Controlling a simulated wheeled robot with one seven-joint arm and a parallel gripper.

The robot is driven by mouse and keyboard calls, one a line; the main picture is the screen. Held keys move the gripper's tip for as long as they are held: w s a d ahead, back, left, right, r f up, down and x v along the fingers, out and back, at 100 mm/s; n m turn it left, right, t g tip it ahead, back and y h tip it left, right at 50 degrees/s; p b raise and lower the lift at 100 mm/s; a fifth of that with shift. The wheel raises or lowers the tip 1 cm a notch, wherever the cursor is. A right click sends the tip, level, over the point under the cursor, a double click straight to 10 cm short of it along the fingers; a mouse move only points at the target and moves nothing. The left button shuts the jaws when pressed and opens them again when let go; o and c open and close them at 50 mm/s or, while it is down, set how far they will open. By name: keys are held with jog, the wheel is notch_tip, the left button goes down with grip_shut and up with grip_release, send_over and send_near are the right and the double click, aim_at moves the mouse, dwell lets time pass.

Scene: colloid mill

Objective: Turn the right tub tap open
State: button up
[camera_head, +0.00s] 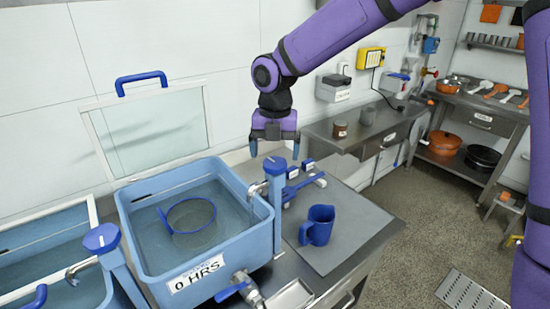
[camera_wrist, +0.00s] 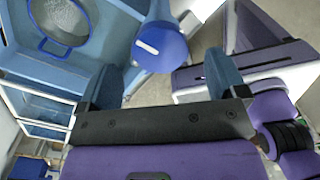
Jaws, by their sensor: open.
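The right tub tap (camera_head: 275,166) is a blue post with a round blue cap and a metal spout. It stands at the right rim of the blue right tub (camera_head: 150,262) labelled "0 HRS". In the wrist view its round cap (camera_wrist: 161,47) shows a white stripe and lies ahead, between the lines of my fingers. My gripper (camera_head: 274,151) hangs fingers down just above the cap, open and empty. The head view does not clearly show whether the fingertips touch the cap; in the wrist view (camera_wrist: 163,78) they look apart from it.
A blue-rimmed sieve (camera_head: 190,216) sits in the water of the right tub. A left tub tap (camera_head: 101,238) stands to its left. A blue jug (camera_head: 318,225) stands on the grey mat (camera_head: 345,250). A blue-handled drain valve (camera_head: 232,290) juts from the tub front.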

aim_at(277, 163)
notch_tip(277, 163, up, 8)
dwell(0.4)
jog(key=s+d+r+m+t, duration=0.1)
jog(key=s+d+r+m, duration=0.1)
jog(key=s+d+m, duration=0.3)
jog(key=s+d+r+m+t+h, duration=0.1)
jog(key=s+d+r+m, duration=0.25)
jog(key=d+m, duration=0.3)
jog(key=s+d+r+m+t, duration=0.1)
jog(key=s+d+r+m, duration=0.1)
jog(key=s+d+m, duration=0.35)
jog(key=s+d+f+m+t+y, duration=0.1)
jog(key=s+d+m+t, duration=0.1)
jog(key=s+d+m, duration=0.8)
jog(key=s+m, duration=0.2)
jog(key=m, duration=0.5)
jog(key=shift+s+f, duration=0.15)
jog(key=shift+s, duration=0.05)
